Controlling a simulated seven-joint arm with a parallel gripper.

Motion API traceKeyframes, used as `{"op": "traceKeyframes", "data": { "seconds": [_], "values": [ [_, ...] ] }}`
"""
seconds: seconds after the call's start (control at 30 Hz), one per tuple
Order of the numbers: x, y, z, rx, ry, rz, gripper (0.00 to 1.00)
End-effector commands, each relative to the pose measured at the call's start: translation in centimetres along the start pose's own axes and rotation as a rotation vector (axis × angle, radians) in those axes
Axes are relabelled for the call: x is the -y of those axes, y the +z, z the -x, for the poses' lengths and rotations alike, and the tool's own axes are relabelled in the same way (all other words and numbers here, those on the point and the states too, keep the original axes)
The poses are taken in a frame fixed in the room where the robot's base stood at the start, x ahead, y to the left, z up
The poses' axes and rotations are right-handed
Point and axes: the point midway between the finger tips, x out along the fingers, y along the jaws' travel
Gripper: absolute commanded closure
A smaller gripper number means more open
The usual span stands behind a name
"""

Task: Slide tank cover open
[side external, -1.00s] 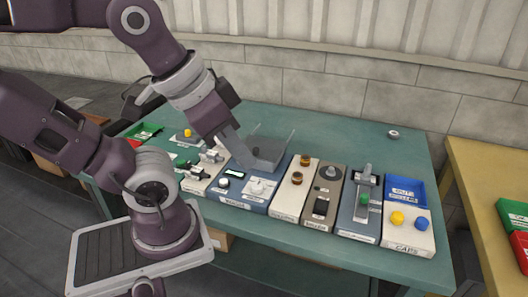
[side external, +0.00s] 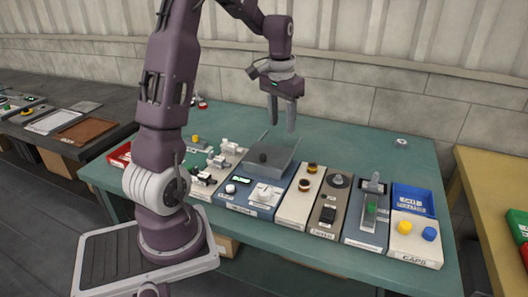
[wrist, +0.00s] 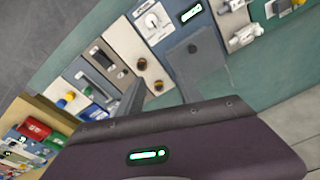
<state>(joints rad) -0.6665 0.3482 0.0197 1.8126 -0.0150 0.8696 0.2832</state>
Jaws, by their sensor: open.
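The tank cover (side external: 275,160) is a flat grey plate with a small dark knob (side external: 263,157), at the back of the blue panel (side external: 241,209) in the side view. Thin upright edges show beside it. In the wrist view the cover (wrist: 203,70) and its knob (wrist: 192,48) lie beyond my fingers. My gripper (side external: 281,130) is open and empty, pointing down, raised above the back edge of the cover and apart from it. In the wrist view my fingers (wrist: 172,80) are spread wide. I cannot tell how far the cover is slid.
The blue panel also has a white dial (side external: 265,195) and a small display. Panels with knobs and switches stand in a row to the right, ending at a caps tray (side external: 411,241). Small fixtures (side external: 215,160) stand to the left. The green table (side external: 350,140) behind is mostly clear.

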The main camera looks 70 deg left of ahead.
Motion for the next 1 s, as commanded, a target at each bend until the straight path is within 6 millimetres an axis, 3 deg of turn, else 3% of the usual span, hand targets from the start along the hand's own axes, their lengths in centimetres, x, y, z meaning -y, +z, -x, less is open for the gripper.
{"op": "traceKeyframes", "data": {
  "seconds": [0.03,0.1,0.23,0.63,0.93,1.0],
  "values": [
    [2.8,-0.8,-2.8,0.041,0.004,0.041,0.57],
    [5.9,-1.3,-5.7,0.075,0.010,0.078,0.57],
    [8.8,-1.4,-8.7,0.107,0.019,0.110,0.57],
    [8.8,-0.7,-15.3,0.111,0.020,0.113,0.57],
    [8.8,-0.7,-15.9,0.108,0.019,0.113,0.57],
    [8.8,-0.7,-15.9,0.109,0.019,0.113,0.67]
  ]
}}
